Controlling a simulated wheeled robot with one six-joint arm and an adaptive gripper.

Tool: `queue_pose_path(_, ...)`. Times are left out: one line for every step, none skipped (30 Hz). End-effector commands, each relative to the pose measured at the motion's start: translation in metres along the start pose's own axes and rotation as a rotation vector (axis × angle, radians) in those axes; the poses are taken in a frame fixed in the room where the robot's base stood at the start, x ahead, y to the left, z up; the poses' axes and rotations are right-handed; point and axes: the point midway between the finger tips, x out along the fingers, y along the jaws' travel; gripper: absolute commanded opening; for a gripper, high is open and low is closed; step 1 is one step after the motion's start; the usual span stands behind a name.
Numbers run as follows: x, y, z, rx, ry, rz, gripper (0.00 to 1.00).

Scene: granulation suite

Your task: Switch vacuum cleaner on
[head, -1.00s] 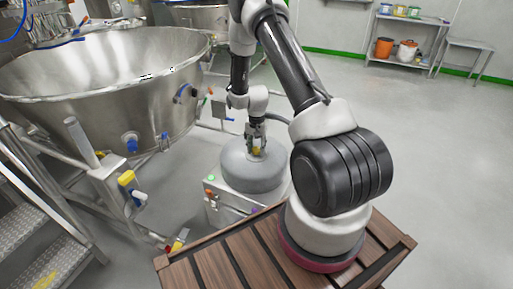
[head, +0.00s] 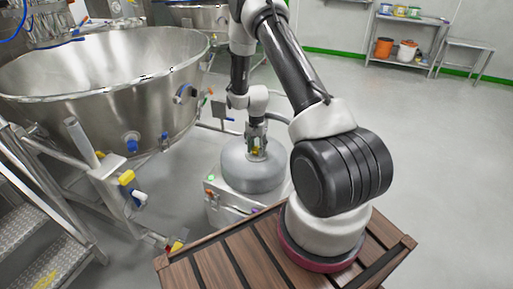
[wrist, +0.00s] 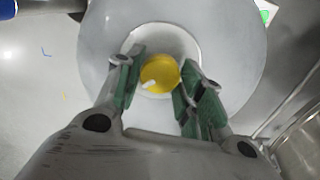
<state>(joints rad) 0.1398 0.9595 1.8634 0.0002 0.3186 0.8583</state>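The vacuum cleaner (head: 250,174) is a grey domed drum on a boxy metal base, standing on the floor beside the big steel bowl. On its top is a round yellow knob (wrist: 158,73) with a white pointer mark, set in a pale circular recess. My gripper (head: 257,151) points down over the dome. In the wrist view my gripper (wrist: 155,84) has its green-padded fingers apart, one on each side of the knob. Whether the pads touch the knob cannot be told. In the head view the fingers partly hide the knob.
A large steel bowl (head: 105,95) on a frame with valves stands close on the left. Metal steps (head: 35,215) are at the lower left. A shelf (head: 410,65) with buckets and a small table (head: 466,45) stand far right. The floor on the right is clear.

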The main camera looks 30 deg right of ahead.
Motion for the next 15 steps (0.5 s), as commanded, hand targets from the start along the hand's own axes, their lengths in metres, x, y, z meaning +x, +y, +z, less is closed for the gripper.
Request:
queue_pose_path(-0.0003,-0.0003,-0.0004,0.0,0.001,-0.001,0.49)
queue_pose_path(-0.0003,-0.0003,-0.0003,0.0,0.001,-0.001,0.54)
queue_pose_path(-0.0003,-0.0003,-0.0003,0.0,0.001,-0.001,0.6)
queue_pose_path(-0.0002,-0.0002,-0.0003,0.0,0.001,-0.001,0.6)
queue_pose_path(-0.0002,-0.0002,-0.0002,0.0,0.0,-0.001,0.6)
queue_pose_path(-0.0002,-0.0002,-0.0002,0.0,0.0,0.0,0.6)
queue_pose_path(-0.0001,-0.0002,-0.0002,-0.001,0.0,0.0,0.6)
queue_pose_path(-0.0001,-0.0001,-0.0001,-0.001,0.0,0.0,0.6)
queue_pose_path(-0.0001,-0.0001,-0.0001,-0.001,0.0,0.0,0.6)
queue_pose_path(-0.0001,-0.0001,-0.0001,-0.001,0.0,0.0,0.6)
queue_pose_path(-0.0001,-0.0001,-0.0001,-0.001,0.0,0.0,0.6)
queue_pose_path(-0.0004,-0.0001,-0.0001,-0.001,0.0,0.0,0.6)
queue_pose_path(-0.0013,-0.0002,-0.0002,-0.001,0.0,0.0,0.6)
queue_pose_path(-0.0029,-0.0002,-0.0002,-0.001,0.0,0.0,0.6)
queue_pose_path(-0.006,-0.0003,-0.0003,-0.001,0.001,-0.001,0.6)
